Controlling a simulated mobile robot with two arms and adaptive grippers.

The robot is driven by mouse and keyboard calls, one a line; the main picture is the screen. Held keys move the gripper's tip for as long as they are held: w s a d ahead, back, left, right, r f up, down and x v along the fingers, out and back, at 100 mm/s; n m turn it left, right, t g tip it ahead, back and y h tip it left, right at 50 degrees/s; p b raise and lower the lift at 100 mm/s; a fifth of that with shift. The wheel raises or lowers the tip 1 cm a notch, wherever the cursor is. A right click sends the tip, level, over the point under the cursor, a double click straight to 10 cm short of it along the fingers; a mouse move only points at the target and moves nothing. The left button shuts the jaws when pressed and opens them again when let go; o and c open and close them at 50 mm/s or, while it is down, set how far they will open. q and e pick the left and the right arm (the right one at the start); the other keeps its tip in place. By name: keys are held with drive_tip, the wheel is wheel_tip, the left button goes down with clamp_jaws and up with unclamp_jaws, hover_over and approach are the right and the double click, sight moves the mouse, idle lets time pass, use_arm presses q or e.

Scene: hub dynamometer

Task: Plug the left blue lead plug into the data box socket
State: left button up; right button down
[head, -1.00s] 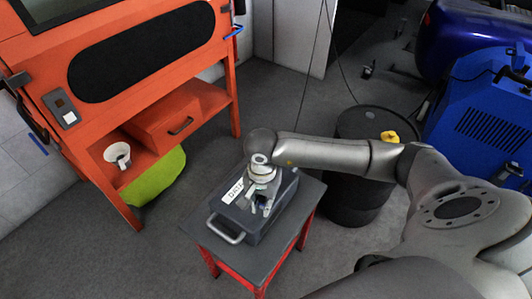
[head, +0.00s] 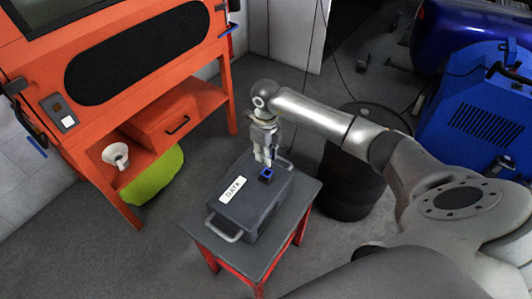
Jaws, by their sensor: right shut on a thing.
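The dark grey data box (head: 262,206), with a white DATA label (head: 233,190), lies on a small table. A small dark square with a blue rim (head: 266,174), apparently the socket, is on its top near the far end. My right gripper (head: 263,161) points down just behind this blue-rimmed square in the picture. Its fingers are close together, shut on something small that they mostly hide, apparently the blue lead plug. I cannot tell whether it touches the socket. My left gripper is out of view.
The small table (head: 206,236) has a grey top and red legs. A black drum (head: 350,200) stands to its right, behind my right arm. An orange cabinet (head: 150,128) with a white funnel (head: 116,155) is at left, a blue machine (head: 480,125) at right.

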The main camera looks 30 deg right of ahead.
sight(267, 169)
drive_tip(key=shift+f+b, duration=1.8)
drive_tip(key=shift+f, duration=0.85)
drive_tip(key=shift+f, duration=0.2)
drive_tip(key=shift+f+b, duration=0.45)
drive_tip(key=shift+b, duration=0.1)
drive_tip(key=shift+s+f, duration=0.2)
drive_tip(key=shift+f, duration=0.05)
